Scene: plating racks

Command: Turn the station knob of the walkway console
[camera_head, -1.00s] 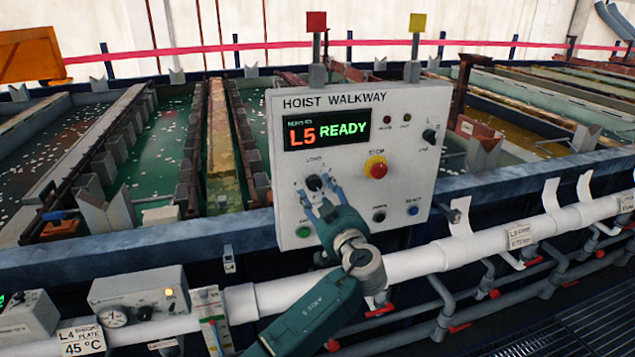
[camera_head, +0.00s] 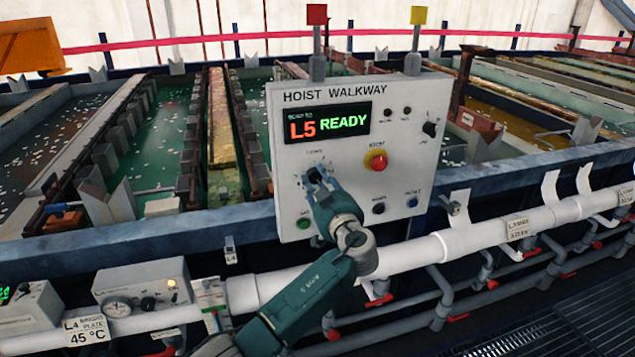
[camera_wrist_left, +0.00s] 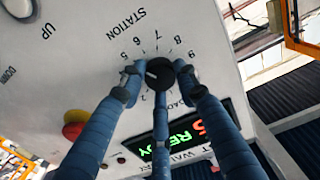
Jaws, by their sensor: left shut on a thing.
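The walkway console (camera_head: 350,95) is a pale panel titled HOIST WALKWAY. Its display (camera_head: 327,125) reads L5 READY. The black station knob (camera_head: 315,174) sits below the display at the panel's left and is partly covered by my gripper. In the left wrist view the knob (camera_wrist_left: 160,75) sits in a ring of numbers under the word STATION, with a pale pointer mark. My left gripper (camera_head: 318,182) is shut on the knob; its blue fingers (camera_wrist_left: 160,85) surround it in the wrist view. My right gripper is not in view.
A selector switch (camera_head: 430,129) is at upper right. A white pipe (camera_head: 420,252) runs below the console.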

